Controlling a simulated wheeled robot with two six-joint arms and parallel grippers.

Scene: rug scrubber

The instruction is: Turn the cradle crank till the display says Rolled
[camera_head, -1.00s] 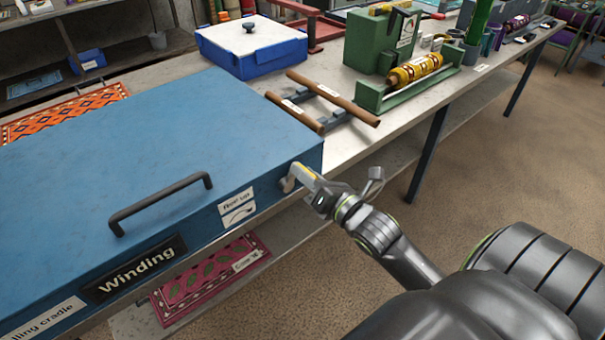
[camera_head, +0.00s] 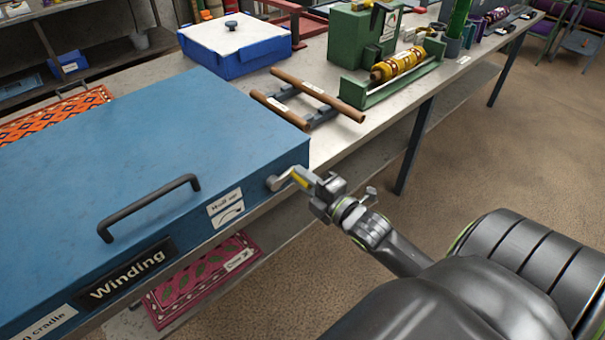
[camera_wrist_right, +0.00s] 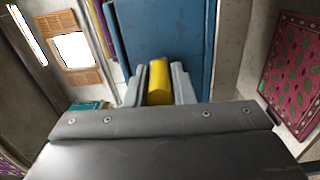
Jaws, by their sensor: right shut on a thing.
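The blue rolling cradle (camera_head: 130,150) lies on the bench at the left, its lid closed. Its dark display (camera_head: 128,275) reads "Winding". The crank (camera_head: 278,182) sticks out of the front panel near the right end, beside a label with a curved arrow (camera_head: 226,208). My right gripper (camera_head: 303,178) is shut on the crank's yellow handle. The yellow handle (camera_wrist_right: 159,80) shows between the two fingers in the right wrist view, with the blue panel behind it. My left gripper is not in view.
Brown rollers (camera_head: 318,95) on a small rack lie right of the cradle. A blue box with a white lid (camera_head: 235,45) and a green machine (camera_head: 365,40) stand behind. A patterned pink rug (camera_head: 200,280) lies on the lower shelf.

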